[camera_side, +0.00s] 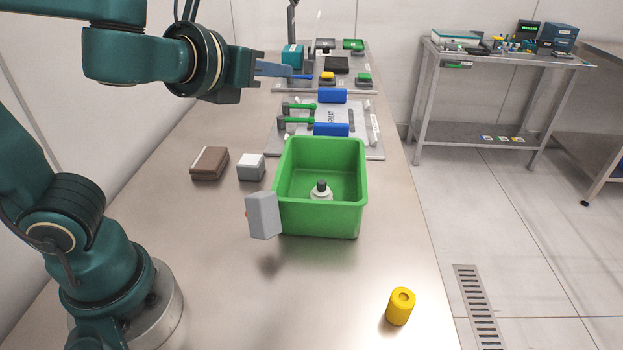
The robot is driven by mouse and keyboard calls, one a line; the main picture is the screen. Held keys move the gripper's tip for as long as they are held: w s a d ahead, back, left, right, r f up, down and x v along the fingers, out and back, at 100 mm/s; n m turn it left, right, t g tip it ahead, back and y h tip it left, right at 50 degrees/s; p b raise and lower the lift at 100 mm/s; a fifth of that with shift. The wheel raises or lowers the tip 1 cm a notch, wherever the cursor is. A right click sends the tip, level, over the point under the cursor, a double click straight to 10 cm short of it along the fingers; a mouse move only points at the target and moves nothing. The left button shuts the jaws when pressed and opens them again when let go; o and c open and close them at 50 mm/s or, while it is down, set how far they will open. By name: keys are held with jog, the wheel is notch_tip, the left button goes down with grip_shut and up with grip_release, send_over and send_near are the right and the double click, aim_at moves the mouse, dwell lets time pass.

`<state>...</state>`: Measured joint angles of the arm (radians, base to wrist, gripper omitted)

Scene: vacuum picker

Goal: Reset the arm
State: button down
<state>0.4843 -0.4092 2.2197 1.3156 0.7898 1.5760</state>
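My teal arm reaches in from the left, and my gripper (272,69) is raised above the table (190,255), pointing right. A blue-grey finger shows at its end, but the gap between the fingers cannot be made out. No object is clearly seen in it. A green bin (320,220) stands on the table below and to the right of my gripper. A white bottle with a dark cap (321,192) stands inside it.
A tilted grey block (263,216) is at the bin's near left corner, with a shadow below it. A brown box (209,163) and a pale cube (251,167) lie left. A yellow cylinder (400,307) stands near the right edge. Fixtures with blue blocks (331,130) fill the back.

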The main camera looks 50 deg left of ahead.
jog(key=s+a+f+n+g, duration=0.3)
jog(key=s+f+n+g, duration=0.35)
jog(key=n, duration=0.95)
jog(key=s+d+f+n+h, duration=0.1)
jog(key=s+d+n+h, duration=0.1)
jog(key=n, duration=0.6)
jog(key=s+d+f+n+g+h, duration=0.1)
jog(key=s+d+n, duration=0.3)
jog(key=n, duration=0.4)
jog(key=shift+s+d+f+h, duration=0.2)
jog(key=shift+d+f+h, duration=0.55)
jog(key=shift+f+h, duration=0.05)
